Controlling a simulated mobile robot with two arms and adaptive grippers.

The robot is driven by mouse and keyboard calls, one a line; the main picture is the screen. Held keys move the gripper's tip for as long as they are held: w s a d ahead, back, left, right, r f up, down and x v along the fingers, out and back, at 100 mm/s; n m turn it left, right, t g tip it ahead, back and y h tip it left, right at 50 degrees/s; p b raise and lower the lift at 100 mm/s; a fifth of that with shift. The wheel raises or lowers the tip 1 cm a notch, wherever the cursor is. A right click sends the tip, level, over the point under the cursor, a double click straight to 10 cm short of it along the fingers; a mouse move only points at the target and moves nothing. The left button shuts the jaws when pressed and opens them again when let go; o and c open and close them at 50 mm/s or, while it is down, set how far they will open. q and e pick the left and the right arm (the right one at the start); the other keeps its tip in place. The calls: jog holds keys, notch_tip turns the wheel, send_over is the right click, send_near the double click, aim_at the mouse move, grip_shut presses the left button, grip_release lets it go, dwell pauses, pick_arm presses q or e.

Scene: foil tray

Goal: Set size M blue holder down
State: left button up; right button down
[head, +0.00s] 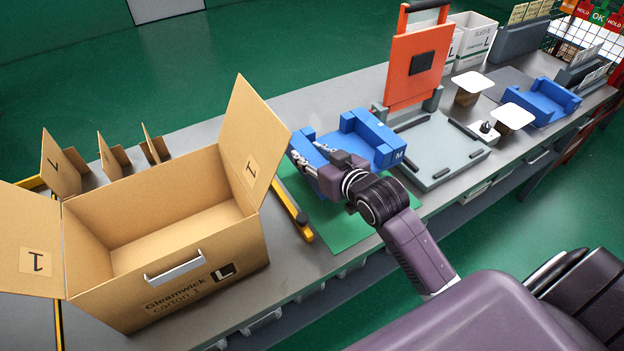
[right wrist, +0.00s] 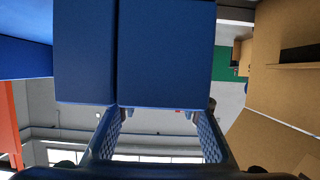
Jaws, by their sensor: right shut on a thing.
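The size M blue holder (head: 372,134) is a blue block-like cradle with a white M on its near right corner. My right gripper (head: 318,158) is shut on its left side. In the right wrist view the blue holder (right wrist: 165,55) fills the top, at the tips of the gripper's fingers (right wrist: 160,132). The holder is over the green mat (head: 345,228); whether it touches the mat cannot be told, as the arm and holder hide the contact. My left gripper is not in view.
An open carton (head: 185,255) marked L stands left, beyond a yellow-edged bar (head: 293,212). A grey fixture (head: 440,150) with an orange panel (head: 418,66) stands just right of the holder. Another blue holder (head: 545,101) lies further right. The mat's front part is clear.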

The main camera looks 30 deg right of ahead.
notch_tip(320, 180, down, 5)
jog(key=shift+r, duration=0.1)
notch_tip(320, 180, down, 4)
jog(key=shift+f, duration=0.2)
jog(key=c, duration=1.4)
grip_release()
jog(key=shift+f, duration=0.1)
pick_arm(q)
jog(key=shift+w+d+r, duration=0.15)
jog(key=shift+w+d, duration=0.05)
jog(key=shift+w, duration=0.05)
pick_arm(e)
jog(key=shift+s, duration=0.1)
jog(key=b+v, duration=0.1)
jog(key=v, duration=0.9)
jog(key=shift+s, duration=0.25)
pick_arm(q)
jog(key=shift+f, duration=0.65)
pick_arm(e)
jog(key=shift+s+r, duration=0.4)
jog(key=shift+s, duration=0.2)
